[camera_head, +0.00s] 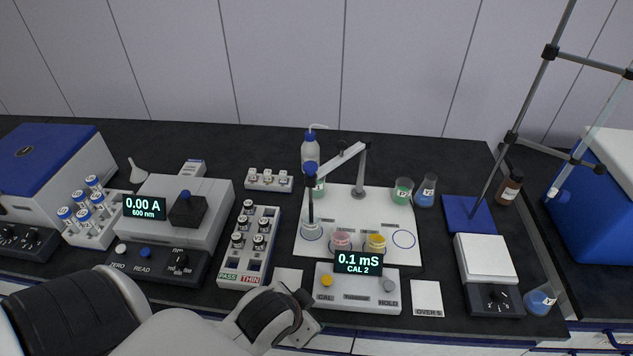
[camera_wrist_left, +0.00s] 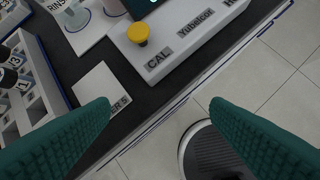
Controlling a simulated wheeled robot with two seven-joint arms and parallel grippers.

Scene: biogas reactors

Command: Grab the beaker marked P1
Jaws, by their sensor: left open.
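Several small beakers show in the head view, but I cannot read P1 on any of them. A clear beaker (camera_head: 311,230) stands on the white mat under the probe arm. A pink beaker (camera_head: 341,240) and a yellow beaker (camera_head: 377,243) stand beside it. Green beakers stand at the back, one partly hidden behind the probe (camera_head: 319,188) and one at the mat's corner (camera_head: 403,190). A blue beaker (camera_head: 541,300) stands at the far right front. My left gripper (camera_wrist_left: 160,105) is open and empty over the bench's front edge, below the meter. My right gripper is not in view.
The meter (camera_head: 357,290) with a yellow button stands before the mat (camera_head: 400,256). A vial rack (camera_head: 243,268), photometer (camera_head: 205,187), scale (camera_head: 486,259) and stand (camera_head: 468,213) flank it. Cards lie at the front, one partly hidden (camera_head: 287,276).

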